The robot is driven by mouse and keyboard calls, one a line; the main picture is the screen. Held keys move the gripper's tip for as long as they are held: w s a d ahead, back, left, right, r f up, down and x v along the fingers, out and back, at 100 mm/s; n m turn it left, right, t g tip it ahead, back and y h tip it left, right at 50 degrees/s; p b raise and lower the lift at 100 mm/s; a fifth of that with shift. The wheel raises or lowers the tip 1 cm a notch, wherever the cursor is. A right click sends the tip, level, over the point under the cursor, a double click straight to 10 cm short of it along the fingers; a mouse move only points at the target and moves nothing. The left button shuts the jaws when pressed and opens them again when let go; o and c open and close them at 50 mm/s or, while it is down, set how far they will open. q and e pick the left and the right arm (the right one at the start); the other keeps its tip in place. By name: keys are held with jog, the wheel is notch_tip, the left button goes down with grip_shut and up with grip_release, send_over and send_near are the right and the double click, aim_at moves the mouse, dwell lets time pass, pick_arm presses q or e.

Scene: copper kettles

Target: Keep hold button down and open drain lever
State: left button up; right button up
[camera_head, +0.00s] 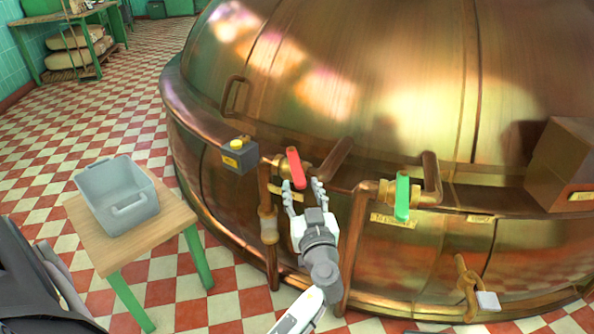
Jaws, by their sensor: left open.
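A dark box with a yellow button (237,144) on top sits on the kettle's rim, left of the valves. A red lever (295,168) is on a copper pipe fitting to its right, and its handle points up and slightly left. A green lever (402,196) stands upright on another fitting further right. Labels below both levers are too small to read, so I cannot tell which is the drain lever. My left gripper (302,186) is open, its fingertips just below and on either side of the red lever's lower end. Contact cannot be told. My right gripper is not in view.
The large copper kettle (400,80) fills the centre and right. A grey bin (118,195) stands on a wooden table with green legs at the left. A small tap (468,285) is low at the right, and a brown box (562,165) juts out at the right edge.

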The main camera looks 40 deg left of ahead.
aim_at(298, 175)
pick_arm(q)
jog(key=p+x, duration=0.1)
jog(key=x, duration=0.5)
jog(key=shift+f, duration=0.1)
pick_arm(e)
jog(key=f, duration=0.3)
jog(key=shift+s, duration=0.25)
pick_arm(q)
jog(key=shift+c, duration=0.6)
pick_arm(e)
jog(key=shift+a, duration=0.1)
pick_arm(q)
grip_shut()
